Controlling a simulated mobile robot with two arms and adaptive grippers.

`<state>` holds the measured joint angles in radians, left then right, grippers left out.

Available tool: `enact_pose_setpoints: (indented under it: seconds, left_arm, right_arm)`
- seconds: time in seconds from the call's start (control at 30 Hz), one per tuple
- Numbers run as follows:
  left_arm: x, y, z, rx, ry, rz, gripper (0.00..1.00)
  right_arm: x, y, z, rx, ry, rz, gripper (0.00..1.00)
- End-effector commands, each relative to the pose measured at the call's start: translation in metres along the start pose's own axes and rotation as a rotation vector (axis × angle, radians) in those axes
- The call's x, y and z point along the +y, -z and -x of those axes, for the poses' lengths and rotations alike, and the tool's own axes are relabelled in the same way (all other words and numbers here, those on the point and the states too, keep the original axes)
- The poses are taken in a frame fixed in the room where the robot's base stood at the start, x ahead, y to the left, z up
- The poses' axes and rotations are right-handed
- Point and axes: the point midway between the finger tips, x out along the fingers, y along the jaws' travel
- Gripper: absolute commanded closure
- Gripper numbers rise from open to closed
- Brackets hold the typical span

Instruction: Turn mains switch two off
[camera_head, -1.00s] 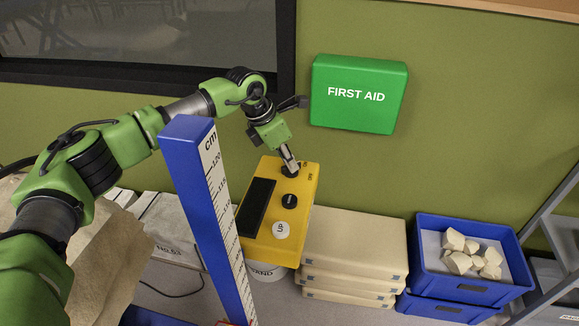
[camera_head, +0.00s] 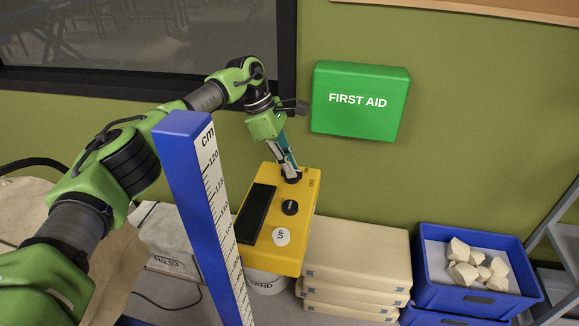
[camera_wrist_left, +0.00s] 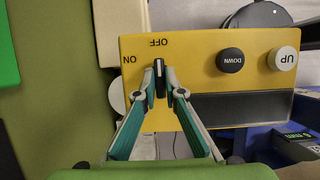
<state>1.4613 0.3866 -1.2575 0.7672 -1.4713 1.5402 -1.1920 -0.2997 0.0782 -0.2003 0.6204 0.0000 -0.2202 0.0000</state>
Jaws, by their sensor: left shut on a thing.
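A yellow control box (camera_head: 272,258) carries a black rotary knob (camera_head: 292,179), the only switch with ON and OFF marks in view; no number shows on it. In the left wrist view the knob (camera_wrist_left: 159,67) stands upright in the picture, its far end toward the OFF mark (camera_wrist_left: 158,42); the ON mark (camera_wrist_left: 129,60) is to its left. My left gripper (camera_wrist_left: 161,76) is shut on the knob, one teal-backed finger on each side. In the head view the left gripper (camera_head: 289,171) reaches down to the box's upper end. My right gripper is not in view.
A black DOWN button (camera_head: 290,207), a white UP button (camera_head: 281,236) and a black panel (camera_head: 256,213) share the box face. A blue cm post (camera_head: 185,175) stands in front. A green first aid box (camera_head: 360,98) hangs above right. Blue crates (camera_head: 480,300) stand at right.

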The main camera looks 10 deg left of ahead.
Motion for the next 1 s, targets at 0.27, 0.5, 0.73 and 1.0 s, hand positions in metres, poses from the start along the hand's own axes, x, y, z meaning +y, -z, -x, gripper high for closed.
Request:
enact_pose_setpoints:
  seconds: [0.27, 0.5, 0.73, 1.0]
  left_arm:
    - [0.0012, -0.0001, 0.0019, 0.0, 0.006, -0.026, 1.0]
    - [0.0013, -0.0001, 0.002, 0.001, 0.005, -0.026, 1.0]
    - [0.001, 0.0, 0.0014, 0.001, 0.006, -0.025, 0.74]
    - [0.0008, 0.0001, 0.0039, 0.001, 0.007, -0.024, 0.74]
  right_arm:
    - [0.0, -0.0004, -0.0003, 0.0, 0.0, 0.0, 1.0]
    - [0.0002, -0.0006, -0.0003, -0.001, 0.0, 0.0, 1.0]
    - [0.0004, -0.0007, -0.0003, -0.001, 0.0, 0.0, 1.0]
    - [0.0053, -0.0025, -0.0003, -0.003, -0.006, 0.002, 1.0]
